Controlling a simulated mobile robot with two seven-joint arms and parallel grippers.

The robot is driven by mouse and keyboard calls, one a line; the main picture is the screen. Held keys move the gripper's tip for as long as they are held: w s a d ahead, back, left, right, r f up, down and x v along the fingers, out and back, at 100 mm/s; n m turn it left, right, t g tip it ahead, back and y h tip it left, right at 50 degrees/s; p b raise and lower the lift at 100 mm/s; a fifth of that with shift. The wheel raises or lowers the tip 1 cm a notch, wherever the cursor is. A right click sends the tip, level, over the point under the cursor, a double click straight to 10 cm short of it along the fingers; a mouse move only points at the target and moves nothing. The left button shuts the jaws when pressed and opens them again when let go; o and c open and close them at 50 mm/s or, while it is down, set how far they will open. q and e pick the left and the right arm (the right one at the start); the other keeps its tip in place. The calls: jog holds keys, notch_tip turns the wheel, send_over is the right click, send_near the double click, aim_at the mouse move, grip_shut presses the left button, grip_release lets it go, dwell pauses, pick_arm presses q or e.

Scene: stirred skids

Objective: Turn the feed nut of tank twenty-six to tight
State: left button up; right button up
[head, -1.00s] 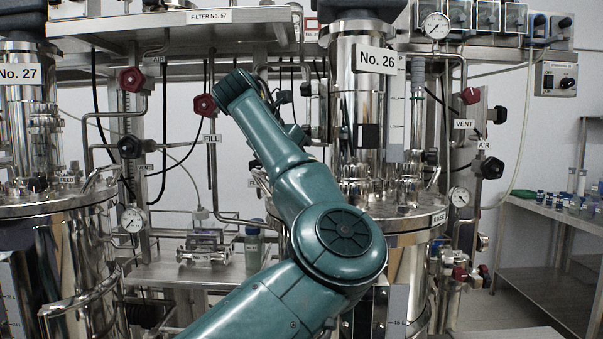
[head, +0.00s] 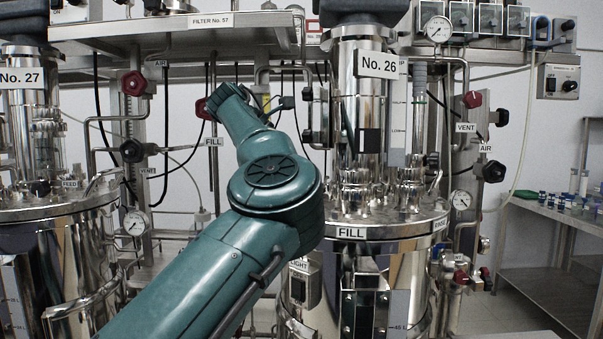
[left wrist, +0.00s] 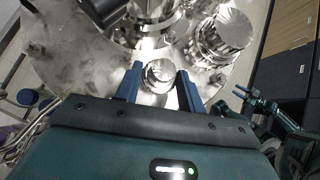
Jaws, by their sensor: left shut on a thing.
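Tank No. 26 (head: 422,235) stands right of centre in the head view, with a steel lid and a FILL label on its front rim. My left arm crosses in front of its left side, and my left gripper is hidden in that view. In the left wrist view, my left gripper (left wrist: 159,71) has its blue fingers on either side of a round metal nut (left wrist: 158,76) on a shiny tank lid (left wrist: 85,65) and is shut on it. No label shows beside this nut, so I cannot read which port it is.
Tank No. 27 (head: 60,232) is at the left. A steel bench (head: 560,213) with small bottles is at the right.

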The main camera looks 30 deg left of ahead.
pick_arm(q)
jog(key=shift+w+a+r+m+g+h+p, duration=0.15)
jog(key=shift+m+g+h+p, duration=0.35)
jog(key=shift+m, duration=0.4)
jog(key=shift+m+g+p, duration=0.3)
jog(key=shift+m+p, duration=0.2)
jog(key=shift+m+h, duration=0.3)
pick_arm(e)
jog(key=shift+w+a+r+g, duration=0.1)
jog(key=shift+w+a+g, duration=0.25)
jog(key=shift+w+g, duration=0.05)
pick_arm(q)
jog(key=shift+g, duration=0.3)
pick_arm(e)
jog(key=shift+s, duration=0.1)
pick_arm(q)
jog(key=o, duration=1)
